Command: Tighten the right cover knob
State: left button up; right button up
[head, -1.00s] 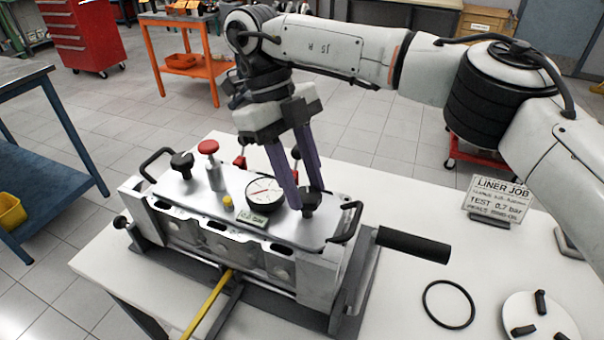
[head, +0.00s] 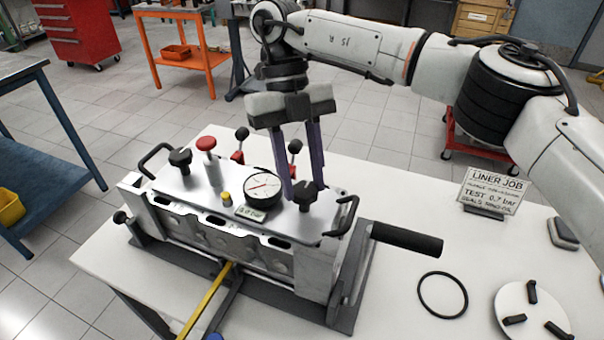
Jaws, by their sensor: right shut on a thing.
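The right cover knob (head: 307,197) is black and stands on the right part of the metal cover plate (head: 190,192). My right gripper (head: 302,192) comes down from above with its two long purple-grey fingers around this knob, shut on it. The fingers hide part of the knob. The left cover knob (head: 180,158), also black, stands at the far left of the plate. My left gripper does not show.
A gauge (head: 264,187) stands just left of my fingers, beside a red-topped valve (head: 207,144) and a yellow cap (head: 225,197). Black handles flank the plate. A black ring (head: 442,295), white disc (head: 518,300) and sign (head: 491,190) are on the right of the table.

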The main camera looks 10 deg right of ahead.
jog(key=o, duration=1.1)
jog(key=shift+v, duration=3.8)
